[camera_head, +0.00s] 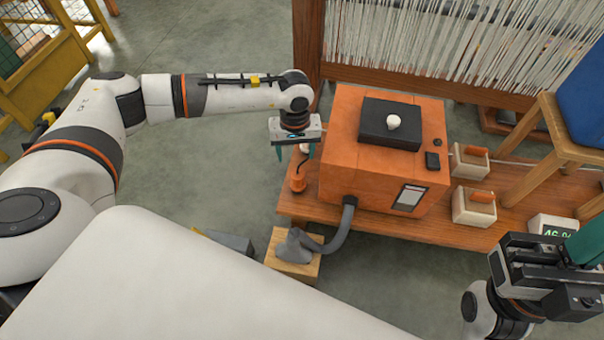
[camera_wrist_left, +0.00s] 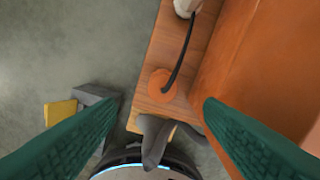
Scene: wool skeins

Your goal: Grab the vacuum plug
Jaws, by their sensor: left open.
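An orange round piece (camera_head: 298,182) with a black cord stands on the low wooden table, left of the orange box; it appears to be the vacuum plug. In the left wrist view the orange piece (camera_wrist_left: 161,85) lies between and just beyond the fingertips, and its cord runs up to a white piece (camera_wrist_left: 186,6). I cannot tell which end of the cord is the plug. My left gripper (camera_head: 295,154) is open and empty, pointing down above the table's left end. My right gripper (camera_head: 572,250) is at the lower right, its jaws partly hidden.
The orange box (camera_head: 345,150) stands close to the right of the left gripper. A grey hose (camera_head: 344,230) bends from it to a nozzle on a wooden block (camera_head: 282,268). Two trays (camera_head: 474,208) stand right of the box. A threaded loom (camera_head: 450,40) is behind.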

